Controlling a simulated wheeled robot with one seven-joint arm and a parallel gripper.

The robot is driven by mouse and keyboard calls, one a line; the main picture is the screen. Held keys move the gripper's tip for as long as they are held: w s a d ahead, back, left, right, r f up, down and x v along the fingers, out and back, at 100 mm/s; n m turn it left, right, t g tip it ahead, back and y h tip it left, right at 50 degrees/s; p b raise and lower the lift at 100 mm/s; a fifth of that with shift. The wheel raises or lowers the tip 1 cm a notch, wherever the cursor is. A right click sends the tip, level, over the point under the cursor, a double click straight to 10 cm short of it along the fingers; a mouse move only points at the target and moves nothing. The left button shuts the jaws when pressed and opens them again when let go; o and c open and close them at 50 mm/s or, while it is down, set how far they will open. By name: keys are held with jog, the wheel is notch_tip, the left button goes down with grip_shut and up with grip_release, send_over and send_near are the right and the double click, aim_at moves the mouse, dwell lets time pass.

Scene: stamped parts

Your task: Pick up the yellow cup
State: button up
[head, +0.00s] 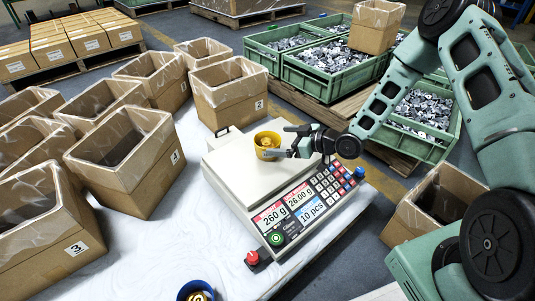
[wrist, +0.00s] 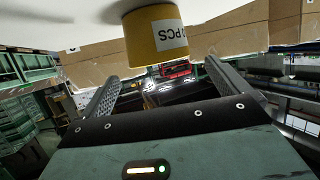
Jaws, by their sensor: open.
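The yellow cup (head: 267,152) stands upright on the pale plate of a weighing scale (head: 232,165). Small yellowish things show inside it. In the wrist view the cup (wrist: 150,42) appears upside down at the top, with a white label ending in "PCS". My gripper (head: 284,142) is at the cup's right side in the head view, low over the scale plate. Its two fingers are spread apart, with the cup ahead of and partly between their tips in the wrist view (wrist: 160,82). I cannot tell whether a finger touches the cup.
Open cardboard boxes (head: 135,185) crowd the left. A blue cup (head: 196,291) stands at the front edge, and a red button (head: 253,258) beside the scale. Green crates (head: 318,75) of metal parts stand behind.

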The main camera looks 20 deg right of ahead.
aim_at(257, 139)
jog(key=shift+w+a+f, duration=0.2)
jog(key=shift+w+a, duration=0.15)
jog(key=b+x, duration=0.4)
jog(key=shift+w+f, duration=0.1)
jog(key=shift+f, duration=0.25)
jog(key=shift+w+a, duration=0.3)
jog(key=shift+a, duration=0.05)
jog(key=shift+r, duration=0.1)
jog(key=c, duration=1.2)
jog(key=shift+c, duration=0.2)
notch_tip(257, 139, up, 10)
jog(key=p, duration=0.6)
